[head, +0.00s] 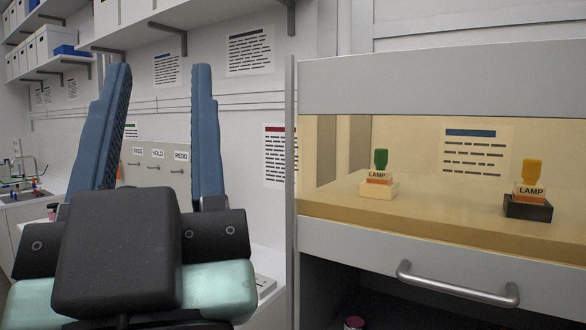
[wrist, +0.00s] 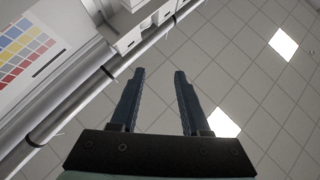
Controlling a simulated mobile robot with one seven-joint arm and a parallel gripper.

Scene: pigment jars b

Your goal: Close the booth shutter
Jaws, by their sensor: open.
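The booth (head: 291,160) stands at the right of the head view. Its front has a grey upper band (head: 450,80), an amber-toned window area and a grey lower panel (head: 340,242) with a horizontal bar handle (head: 458,285). I take this front to be the shutter; a dark gap shows below the lower panel. The panel's lower right part runs out of view. My gripper (head: 160,72) points upward, left of the booth and apart from the handle. Its two blue fingers are spread with nothing between them. They also show in the wrist view (wrist: 160,72); the booth is not recognisable there.
Two small LAMP-labelled blocks, one with a green knob (head: 381,159) and one with a yellow knob (head: 532,172), show in the amber area. A jar lid (head: 354,323) shows low in the dark gap. Wall shelves (head: 150,25) hang upper left; a sink (head: 22,194) is far left.

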